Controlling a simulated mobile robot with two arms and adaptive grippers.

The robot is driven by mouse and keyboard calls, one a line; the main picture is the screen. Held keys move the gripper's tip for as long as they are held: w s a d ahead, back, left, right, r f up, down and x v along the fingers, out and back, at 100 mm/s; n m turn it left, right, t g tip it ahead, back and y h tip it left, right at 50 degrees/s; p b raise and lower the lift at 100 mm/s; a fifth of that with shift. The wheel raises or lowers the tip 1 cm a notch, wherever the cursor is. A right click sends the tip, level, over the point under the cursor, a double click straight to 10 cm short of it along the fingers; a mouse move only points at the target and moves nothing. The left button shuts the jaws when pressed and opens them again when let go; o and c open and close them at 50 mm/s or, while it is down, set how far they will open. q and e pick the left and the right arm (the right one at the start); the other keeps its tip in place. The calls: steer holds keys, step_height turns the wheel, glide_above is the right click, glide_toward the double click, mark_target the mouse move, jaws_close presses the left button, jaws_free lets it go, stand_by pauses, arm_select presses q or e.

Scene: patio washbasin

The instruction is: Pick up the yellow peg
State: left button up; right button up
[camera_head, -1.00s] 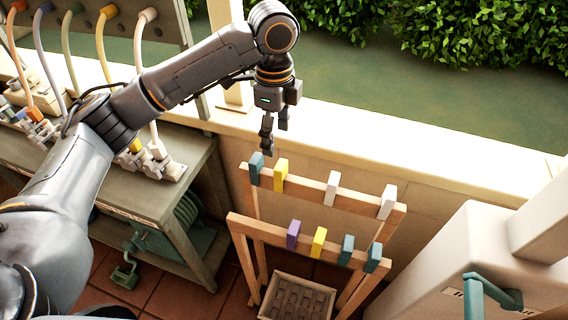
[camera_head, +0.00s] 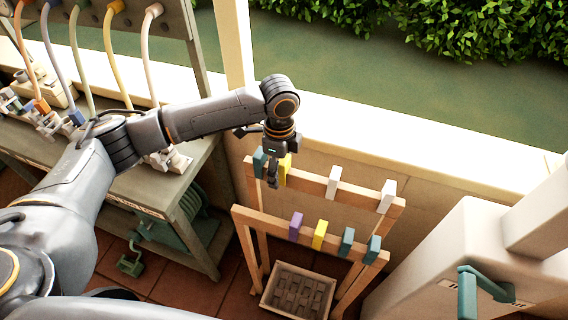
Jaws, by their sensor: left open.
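One yellow peg (camera_head: 288,172) sits on the back wooden rail, beside a teal peg (camera_head: 259,162), and is partly hidden by my gripper. A second yellow peg (camera_head: 319,235) sits on the front rail, between a purple peg (camera_head: 296,226) and a teal peg (camera_head: 346,242). My left gripper (camera_head: 272,182) is open and points down. In the picture its fingers overlap the back rail between the teal and yellow pegs. I cannot tell whether it touches either peg. My right gripper is not in view.
The wooden rack (camera_head: 347,207) also carries two white pegs (camera_head: 334,182) at the back and another teal peg (camera_head: 373,249) in front. A tray (camera_head: 298,291) lies beneath. A workbench (camera_head: 186,183) with hoses is left, a pale cabinet (camera_head: 440,260) right, and a low wall behind.

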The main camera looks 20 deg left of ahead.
arm_select(q)
steer(key=c, duration=1)
steer(key=shift+o, duration=0.2)
